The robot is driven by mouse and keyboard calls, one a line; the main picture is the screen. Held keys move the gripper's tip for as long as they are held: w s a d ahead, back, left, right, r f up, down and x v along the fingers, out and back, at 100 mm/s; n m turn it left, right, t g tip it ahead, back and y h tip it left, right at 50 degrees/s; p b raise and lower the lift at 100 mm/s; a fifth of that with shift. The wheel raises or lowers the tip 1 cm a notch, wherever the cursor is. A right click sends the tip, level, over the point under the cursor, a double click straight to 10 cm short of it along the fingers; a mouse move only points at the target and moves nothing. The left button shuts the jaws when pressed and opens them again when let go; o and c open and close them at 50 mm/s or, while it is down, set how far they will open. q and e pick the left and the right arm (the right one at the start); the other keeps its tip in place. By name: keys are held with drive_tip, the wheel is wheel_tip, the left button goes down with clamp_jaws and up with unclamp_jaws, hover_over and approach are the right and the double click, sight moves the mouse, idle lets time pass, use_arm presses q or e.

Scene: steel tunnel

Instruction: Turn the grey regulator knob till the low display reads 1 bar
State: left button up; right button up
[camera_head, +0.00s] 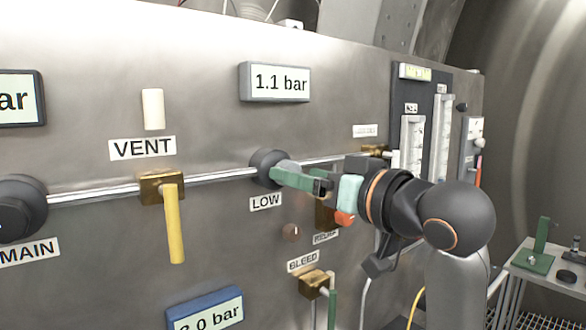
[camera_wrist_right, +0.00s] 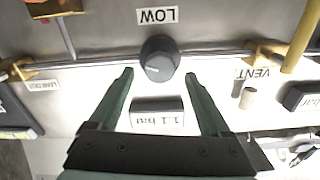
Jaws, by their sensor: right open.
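The grey regulator knob (camera_head: 287,166) sits on a dark round base on the steel panel, above the LOW label (camera_head: 265,201). In the right wrist view the knob (camera_wrist_right: 160,66) shows a light pointer mark on its face. The low display (camera_head: 275,83) above it reads 1.1 bar. My right gripper (camera_head: 298,181) is at the knob, its green fingers partly covering it in the head view. In the right wrist view the gripper (camera_wrist_right: 158,75) is open, its fingertips to either side of the knob with gaps. My left gripper is not in view.
A yellow VENT lever (camera_head: 174,223) hangs left of the knob. The black MAIN knob (camera_head: 17,208) is farther left. A BLEED valve (camera_head: 314,284) is below, and flow tubes (camera_head: 411,150) stand at right. A small bench (camera_head: 549,280) is at far right.

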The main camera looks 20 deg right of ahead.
drive_tip(key=shift+x, duration=1.55)
clamp_jaws()
